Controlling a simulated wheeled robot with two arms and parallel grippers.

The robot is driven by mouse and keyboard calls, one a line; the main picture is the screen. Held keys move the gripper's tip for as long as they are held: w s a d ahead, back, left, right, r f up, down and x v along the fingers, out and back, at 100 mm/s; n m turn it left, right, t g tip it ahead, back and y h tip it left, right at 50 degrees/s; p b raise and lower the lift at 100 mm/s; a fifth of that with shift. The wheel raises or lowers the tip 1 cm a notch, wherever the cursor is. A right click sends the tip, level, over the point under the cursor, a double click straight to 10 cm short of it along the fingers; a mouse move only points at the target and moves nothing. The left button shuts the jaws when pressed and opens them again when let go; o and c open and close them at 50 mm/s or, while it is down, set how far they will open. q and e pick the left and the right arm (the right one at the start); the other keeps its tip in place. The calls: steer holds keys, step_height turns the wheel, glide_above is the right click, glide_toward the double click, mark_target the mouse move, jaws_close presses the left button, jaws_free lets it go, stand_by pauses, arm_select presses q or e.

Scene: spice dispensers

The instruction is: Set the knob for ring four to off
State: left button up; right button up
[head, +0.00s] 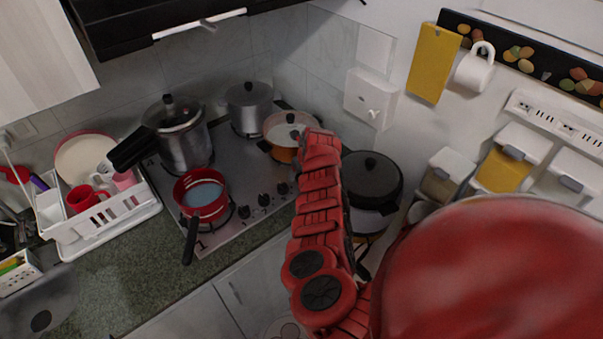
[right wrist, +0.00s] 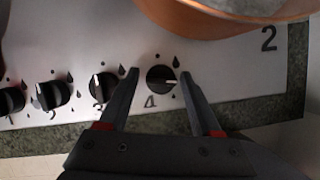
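The ring four knob (right wrist: 160,77) is round and black, above a printed 4 on the light cooktop panel. Its white pointer line points to the right in the right wrist view, while the pointers of knob three (right wrist: 103,86) and knob two (right wrist: 50,94) point roughly up. My right gripper (right wrist: 159,75) is open, with one dark finger on each side of knob four and small gaps to it. In the head view my red right forearm (head: 320,210) reaches over the cooktop and hides knob four and the fingertips. My left gripper does not show clearly in any view.
An orange-copper pot (right wrist: 235,12) stands just behind the knob row; it also shows in the head view (head: 282,154). A red saucepan (head: 203,197), a pressure cooker (head: 183,145) and a silver pot (head: 249,107) stand on the cooktop (head: 222,240). A black cooker (head: 372,180) is to the right.

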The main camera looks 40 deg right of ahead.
jaws_close()
steer(key=shift+f, duration=0.1)
steer(key=shift+n+b, duration=0.3)
steer(key=shift+b, duration=0.35)
steer(key=n+y+b, duration=0.1)
steer(key=b, duration=0.1)
steer(key=shift+f+n+b, duration=0.1)
steer(key=shift+n+b, duration=0.2)
steer(key=shift+d+n+b, duration=0.15)
steer(key=shift+n+b, duration=0.55)
steer(key=shift+b, duration=0.4)
steer(key=n+y+b, duration=0.1)
steer(key=n+b, duration=0.1)
steer(key=b, duration=0.3)
steer(key=n+g+y+b, duration=0.1)
steer(key=n+b, duration=0.2)
steer(key=b, duration=0.2)
steer(key=shift+d+f, duration=0.15)
steer(key=shift+d, duration=0.05)
steer(key=shift+a+r+n+g+y+b, duration=0.1)
steer(key=shift+n+g+y+b, duration=0.1)
steer(key=shift+n+b, duration=0.4)
steer(key=shift+r+n+g+y+b, duration=0.1)
steer(key=shift+n+y+b, duration=0.1)
steer(key=shift+n+b, duration=0.4)
